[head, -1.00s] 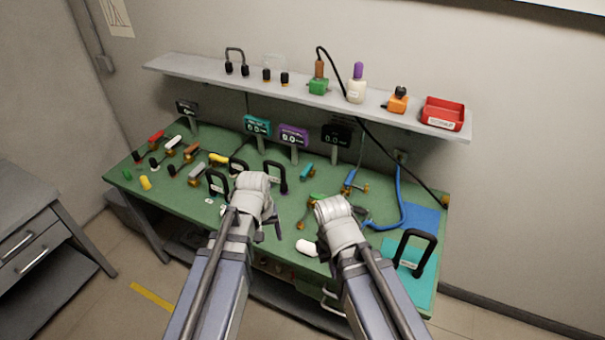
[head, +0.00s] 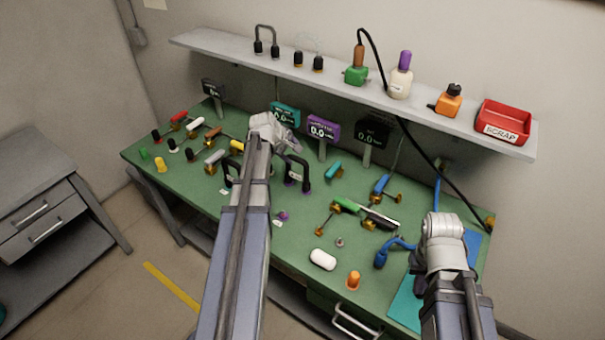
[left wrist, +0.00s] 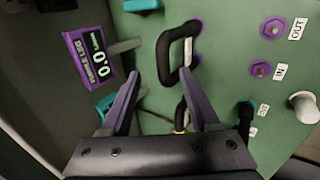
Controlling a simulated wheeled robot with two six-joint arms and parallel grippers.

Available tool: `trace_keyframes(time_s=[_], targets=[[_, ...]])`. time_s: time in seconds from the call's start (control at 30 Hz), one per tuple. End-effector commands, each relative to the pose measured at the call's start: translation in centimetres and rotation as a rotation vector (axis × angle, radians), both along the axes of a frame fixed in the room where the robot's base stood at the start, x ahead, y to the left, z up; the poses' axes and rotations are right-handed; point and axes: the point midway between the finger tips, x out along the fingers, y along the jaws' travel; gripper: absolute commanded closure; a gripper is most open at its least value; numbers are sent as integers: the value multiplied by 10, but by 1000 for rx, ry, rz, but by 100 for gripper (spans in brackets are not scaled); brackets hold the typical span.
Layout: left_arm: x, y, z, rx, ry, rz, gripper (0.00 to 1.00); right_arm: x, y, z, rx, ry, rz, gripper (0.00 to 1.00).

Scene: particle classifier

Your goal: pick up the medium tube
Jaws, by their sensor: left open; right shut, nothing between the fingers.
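Several black U-shaped tubes are in view; no readable label tells which is the medium one. One black tube with purple ends (head: 303,172) stands on the bench just right of my left gripper (head: 292,142). A tube with a purple end (left wrist: 166,52) stands just beyond the fingertips of my left gripper (left wrist: 160,73) in the left wrist view. That gripper is open, with nothing held. Another black tube (head: 229,172) stands partly behind my left arm, and one (head: 266,42) is on the shelf. My right gripper (head: 440,240) is at the bench's right end, fingers mostly hidden.
A purple meter (head: 323,128), a teal meter (head: 286,114) and a dark meter (head: 371,134) stand behind the tubes. The shelf (head: 330,80) overhangs the bench's back. A white capsule (head: 322,260) and an orange knob (head: 353,281) lie on the bench front.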

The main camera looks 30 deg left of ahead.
Motion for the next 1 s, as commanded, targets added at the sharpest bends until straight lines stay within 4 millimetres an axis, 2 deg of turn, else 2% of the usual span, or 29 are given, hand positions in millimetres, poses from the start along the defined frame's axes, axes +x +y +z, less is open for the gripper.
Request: trace_keyframes(time_s=[0.03,0.17,0.47,0.8,1.0], targets=[[4,0,-8,1,0,-1,38,0,0,-8,0,0,0,100],[11,-1,-19,1,1,-3,38,0,0,-19,0,0,0,100],[14,-2,-25,1,1,-3,38,0,0,-25,0,0,0,100],[34,-4,-62,1,1,-4,38,0,0,-62,0,0,0,100],[37,-5,-63,1,1,-4,38,0,0,-63,0,0,0,100]])
